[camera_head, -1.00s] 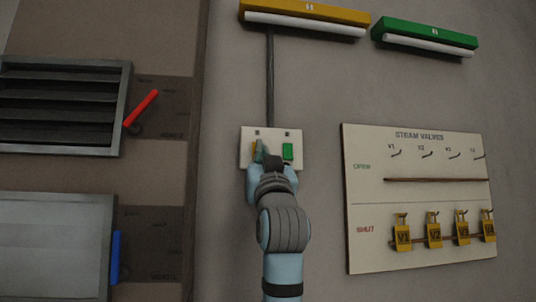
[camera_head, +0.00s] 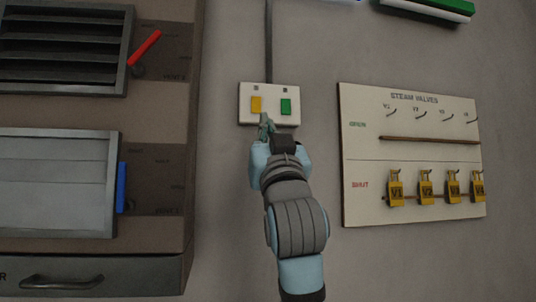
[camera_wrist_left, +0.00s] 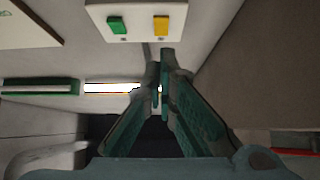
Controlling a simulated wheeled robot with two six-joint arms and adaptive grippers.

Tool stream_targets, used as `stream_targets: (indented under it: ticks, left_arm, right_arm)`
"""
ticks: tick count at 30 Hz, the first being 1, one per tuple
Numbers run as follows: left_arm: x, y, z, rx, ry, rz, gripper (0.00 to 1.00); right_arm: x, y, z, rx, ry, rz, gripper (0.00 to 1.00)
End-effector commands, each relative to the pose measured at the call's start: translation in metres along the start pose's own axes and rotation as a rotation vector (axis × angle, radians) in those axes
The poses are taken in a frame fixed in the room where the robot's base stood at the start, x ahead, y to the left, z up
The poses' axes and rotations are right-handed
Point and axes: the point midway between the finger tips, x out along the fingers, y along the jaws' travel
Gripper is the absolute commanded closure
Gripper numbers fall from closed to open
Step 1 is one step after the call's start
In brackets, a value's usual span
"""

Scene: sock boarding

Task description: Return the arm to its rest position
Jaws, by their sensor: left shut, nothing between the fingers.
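My left gripper (camera_head: 264,122) is shut and empty in the head view, just below a pale switch box (camera_head: 270,91) on the wall. The box carries a yellow button (camera_head: 256,105) and a green button (camera_head: 286,106). Both buttons are uncovered. In the left wrist view the closed fingertips (camera_wrist_left: 162,70) point toward the box, apart from the yellow button (camera_wrist_left: 161,26); the green button (camera_wrist_left: 117,25) is beside it. My right gripper is not in view.
A steam valves board (camera_head: 412,155) hangs at right with several yellow tags on its shut row. At left, a cabinet has a red lever (camera_head: 145,48) and a blue lever (camera_head: 121,187). A green lamp bar (camera_head: 428,8) is above. In the left wrist view another bar (camera_wrist_left: 112,88) glows bright white.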

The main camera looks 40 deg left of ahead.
Motion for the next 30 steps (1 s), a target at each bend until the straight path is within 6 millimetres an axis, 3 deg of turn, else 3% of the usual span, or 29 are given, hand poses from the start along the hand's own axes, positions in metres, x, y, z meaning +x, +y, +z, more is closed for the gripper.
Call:
stream_targets:
  ticks: [1,6,25,28,30]
  left_arm:
    - [-0.010,0.001,0.004,-0.002,0.000,0.002,1.00]
    - [-0.025,0.000,0.004,0.000,0.000,0.000,1.00]
    - [-0.026,0.001,0.007,0.005,-0.005,0.003,1.00]
    - [-0.034,0.019,0.033,0.015,-0.044,0.048,1.00]
    - [-0.049,0.043,0.073,0.030,-0.106,0.115,1.00]
  right_arm:
    - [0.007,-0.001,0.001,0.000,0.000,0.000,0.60]
    - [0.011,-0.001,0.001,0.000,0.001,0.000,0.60]
    - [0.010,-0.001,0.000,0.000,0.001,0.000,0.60]
    - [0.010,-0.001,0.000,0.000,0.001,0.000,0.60]
    - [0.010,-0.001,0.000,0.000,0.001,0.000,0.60]
